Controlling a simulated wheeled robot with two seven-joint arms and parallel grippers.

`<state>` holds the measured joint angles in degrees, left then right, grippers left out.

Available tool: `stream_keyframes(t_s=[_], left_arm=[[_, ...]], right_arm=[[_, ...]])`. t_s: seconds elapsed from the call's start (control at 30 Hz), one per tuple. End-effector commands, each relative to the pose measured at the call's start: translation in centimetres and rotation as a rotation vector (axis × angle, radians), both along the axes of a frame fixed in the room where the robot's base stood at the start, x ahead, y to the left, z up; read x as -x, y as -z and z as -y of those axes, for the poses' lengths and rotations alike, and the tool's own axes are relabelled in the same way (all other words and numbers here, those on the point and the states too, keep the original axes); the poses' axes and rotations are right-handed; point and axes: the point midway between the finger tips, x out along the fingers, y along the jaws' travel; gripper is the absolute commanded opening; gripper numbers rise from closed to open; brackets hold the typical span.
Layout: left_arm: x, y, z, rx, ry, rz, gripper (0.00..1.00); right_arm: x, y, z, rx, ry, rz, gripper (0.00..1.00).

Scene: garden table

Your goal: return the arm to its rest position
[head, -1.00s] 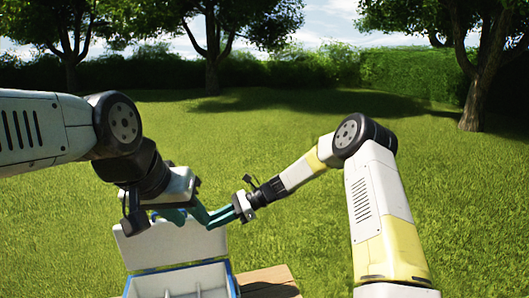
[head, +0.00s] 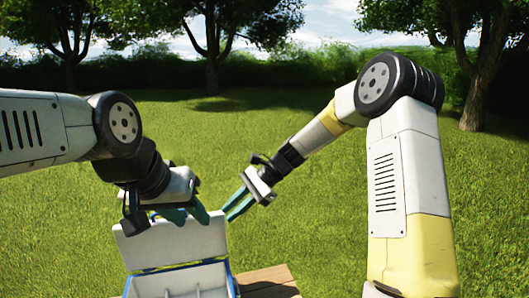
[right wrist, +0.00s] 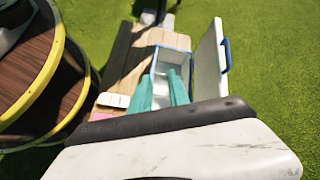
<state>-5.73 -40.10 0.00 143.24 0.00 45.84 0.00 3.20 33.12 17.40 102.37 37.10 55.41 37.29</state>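My right gripper (head: 232,207) is at the right of the open cool box, its teal fingers pointing down and left. In the right wrist view its two fingers (right wrist: 161,92) stand apart with nothing between them. My left gripper (head: 186,214) is at the top edge of the raised white lid (head: 165,245). Its teal fingers overlap that edge in the picture; whether they grip or touch it is unclear.
The white cool box (head: 185,281) with a blue rim stands open on a wooden table (head: 268,279). In the right wrist view its lid (right wrist: 208,62) stands up beside the opening. A wooden barrel (right wrist: 35,75) with yellow hoops is at the left. Grass surrounds the table.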

Motion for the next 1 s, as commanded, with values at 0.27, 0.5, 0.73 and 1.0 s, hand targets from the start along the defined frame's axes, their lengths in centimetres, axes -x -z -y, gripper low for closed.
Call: stream_keyframes(t_s=[0.27,0.5,0.73,1.0], left_arm=[[0.0,0.0,0.0,0.0,0.0,0.0,0.36],[0.0,0.0,0.0,0.0,0.0,0.0,0.36],[0.0,0.0,0.0,0.0,0.0,0.0,0.36],[0.0,0.0,0.0,0.0,0.0,0.0,0.36]], right_arm=[[4.4,-5.5,6.1,0.179,-0.151,0.322,0.22],[8.7,-9.2,11.3,0.328,-0.276,0.564,0.22],[13.2,-11.8,16.0,0.468,-0.39,0.774,0.22],[18.6,-13.2,20.9,0.622,-0.516,0.989,0.22]])
